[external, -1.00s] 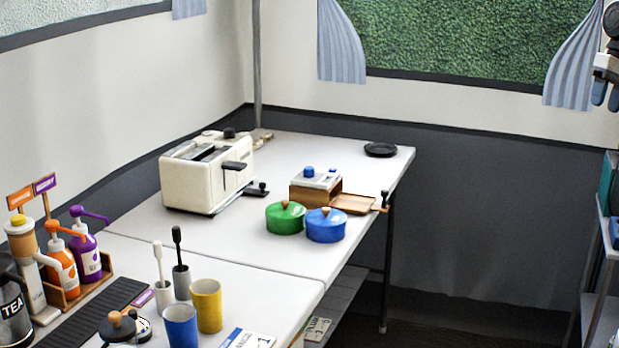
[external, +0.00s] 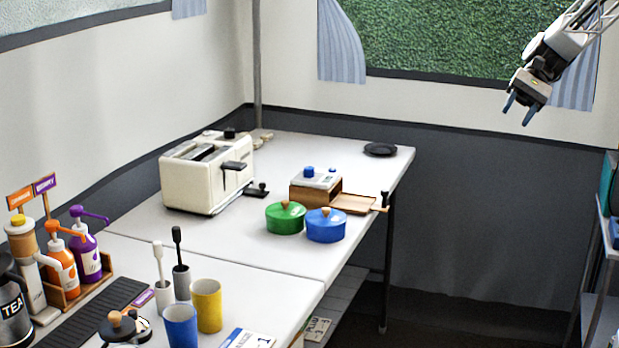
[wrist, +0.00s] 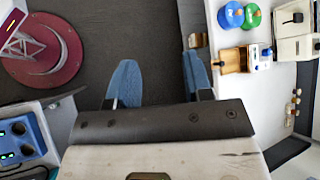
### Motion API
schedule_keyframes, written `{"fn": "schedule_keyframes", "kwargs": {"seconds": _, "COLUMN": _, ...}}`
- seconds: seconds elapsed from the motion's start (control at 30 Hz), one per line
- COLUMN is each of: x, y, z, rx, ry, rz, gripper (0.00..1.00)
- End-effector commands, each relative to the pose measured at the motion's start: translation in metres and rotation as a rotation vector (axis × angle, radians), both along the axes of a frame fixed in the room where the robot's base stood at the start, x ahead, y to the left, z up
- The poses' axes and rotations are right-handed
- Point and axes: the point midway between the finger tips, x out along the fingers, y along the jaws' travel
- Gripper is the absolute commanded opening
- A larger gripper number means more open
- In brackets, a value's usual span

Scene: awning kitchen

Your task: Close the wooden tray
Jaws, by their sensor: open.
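The wooden tray (external: 353,203) sticks out to the right from under a small wooden box (external: 316,187) with a light top and blue knobs. A dark handle (external: 385,200) stands at its outer end, by the table's right edge. In the wrist view the tray (wrist: 230,61) lies right of my fingers, small and far below. My gripper (external: 519,112) is open and empty, high in the air right of the table, its blue fingers pointing down. In the wrist view my gripper (wrist: 161,82) has its fingers well apart over bare floor.
A blue pot (external: 326,226) and a green pot (external: 285,218) stand in front of the box. A toaster (external: 205,173) stands left and a black plate (external: 380,149) behind. A shelf (external: 603,260) stands at far right. Open air lies between gripper and tray.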

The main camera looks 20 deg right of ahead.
Motion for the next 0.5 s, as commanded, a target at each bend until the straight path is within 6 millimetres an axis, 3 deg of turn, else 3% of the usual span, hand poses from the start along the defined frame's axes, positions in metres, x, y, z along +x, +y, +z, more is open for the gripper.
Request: {"fn": "schedule_keyframes", "kwargs": {"seconds": 0.5, "x": 0.088, "y": 0.062, "z": -0.064, "rx": 0.211, "ry": 0.250, "rz": -0.165, "gripper": 0.46}}
